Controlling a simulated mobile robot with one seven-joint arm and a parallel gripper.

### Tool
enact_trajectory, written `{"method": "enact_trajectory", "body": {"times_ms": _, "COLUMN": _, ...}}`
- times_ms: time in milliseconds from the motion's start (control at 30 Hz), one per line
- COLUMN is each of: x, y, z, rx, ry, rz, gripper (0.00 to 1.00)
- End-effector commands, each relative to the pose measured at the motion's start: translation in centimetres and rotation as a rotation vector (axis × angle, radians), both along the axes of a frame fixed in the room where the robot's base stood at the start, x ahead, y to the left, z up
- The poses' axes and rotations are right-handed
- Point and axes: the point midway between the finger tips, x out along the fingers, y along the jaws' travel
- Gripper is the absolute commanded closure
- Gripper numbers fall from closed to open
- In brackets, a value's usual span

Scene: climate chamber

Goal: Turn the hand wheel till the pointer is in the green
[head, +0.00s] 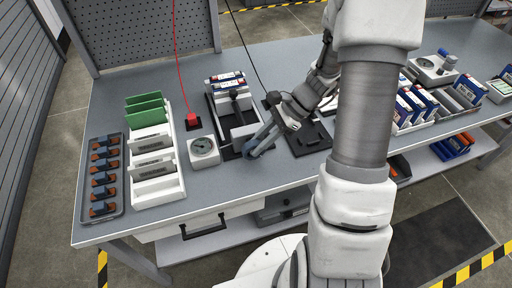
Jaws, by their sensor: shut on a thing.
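The hand wheel (246,151) is a small blue-grey part at the front of a dark press-like fixture (212,102) on the bench. It is partly hidden by my gripper. My gripper (261,142) reaches in from the right and is shut on the hand wheel. A white box with a round dial gauge (203,147) stands just left of the wheel. The dial face is dark and grey; its pointer and any green zone are too small to make out.
Left are a white rack (160,190) with green boards and a tray (103,175) of orange-and-dark parts. A red block (192,120) with a red cable is behind the gauge. Blue-and-white boxes (415,103) fill racks at right.

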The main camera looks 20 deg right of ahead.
Motion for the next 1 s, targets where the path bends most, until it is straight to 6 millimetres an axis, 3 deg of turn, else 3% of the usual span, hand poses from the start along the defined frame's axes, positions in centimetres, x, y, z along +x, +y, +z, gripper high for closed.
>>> {"method": "enact_trajectory", "body": {"times_ms": 500, "x": 0.1, "y": -1.0, "z": -1.0, "rx": 0.482, "ry": 0.0, "rz": -0.004, "gripper": 1.0}}
{"method": "enact_trajectory", "body": {"times_ms": 1000, "x": 0.0, "y": -1.2, "z": -1.5, "rx": 0.743, "ry": 0.0, "rz": -0.001, "gripper": 1.0}}
